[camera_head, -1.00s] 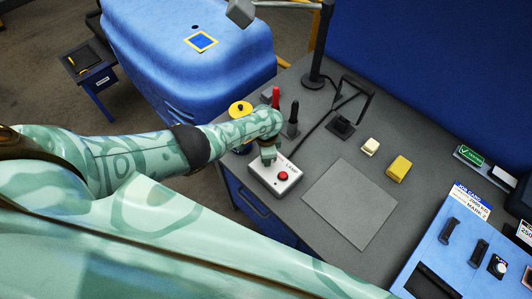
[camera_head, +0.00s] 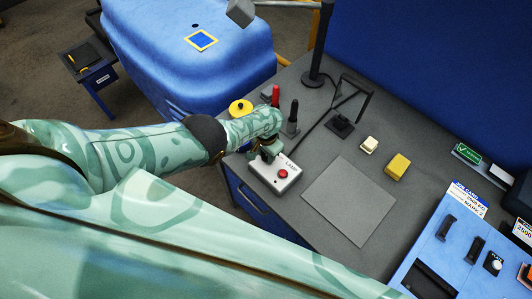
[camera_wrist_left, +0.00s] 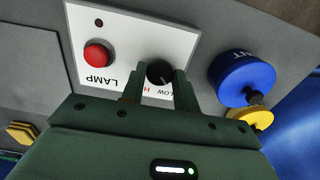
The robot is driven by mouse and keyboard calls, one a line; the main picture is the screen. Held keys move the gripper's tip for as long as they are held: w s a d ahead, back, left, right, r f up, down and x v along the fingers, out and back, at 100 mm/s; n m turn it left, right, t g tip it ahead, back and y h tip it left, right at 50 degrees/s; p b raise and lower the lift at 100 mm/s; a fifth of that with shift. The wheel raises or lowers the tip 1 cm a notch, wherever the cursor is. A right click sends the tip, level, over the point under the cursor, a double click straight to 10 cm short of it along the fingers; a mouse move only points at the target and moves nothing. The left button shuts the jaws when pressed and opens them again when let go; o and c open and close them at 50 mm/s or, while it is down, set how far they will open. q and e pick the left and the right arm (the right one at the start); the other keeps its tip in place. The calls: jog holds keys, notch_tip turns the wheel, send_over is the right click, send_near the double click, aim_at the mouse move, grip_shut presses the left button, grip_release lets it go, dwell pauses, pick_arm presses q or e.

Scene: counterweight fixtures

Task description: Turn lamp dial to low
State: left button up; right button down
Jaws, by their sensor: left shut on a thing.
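The lamp box (camera_head: 284,182) is a white control box near the table's left edge, with a red button (camera_head: 283,174). The wrist view shows the box (camera_wrist_left: 130,35) upside down, with the word LAMP, the red button (camera_wrist_left: 96,55) and a black dial (camera_wrist_left: 159,71). Red H and dark LOW lettering shows beside the dial, partly hidden by a finger. My left gripper (camera_wrist_left: 163,80) has its fingers either side of the dial and is shut on it. In the head view my left gripper (camera_head: 265,153) is at the box's far left part. My right gripper does not show.
Red and black upright handles (camera_head: 293,115) stand just behind the box. A yellow-topped round thing (camera_head: 240,107) is by the table's left edge.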

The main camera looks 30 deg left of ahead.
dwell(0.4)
pick_arm(q)
jog(key=o, duration=1)
jog(key=shift+c, duration=0.2)
jog(key=shift+r, duration=0.15)
notch_tip(320, 180, up, 8)
jog(key=p, duration=0.8)
notch_tip(320, 180, up, 8)
send_over(266, 156)
jog(key=shift+s+d+b, duration=0.1)
jog(key=shift+b, duration=0.25)
jog(key=shift+s, duration=0.1)
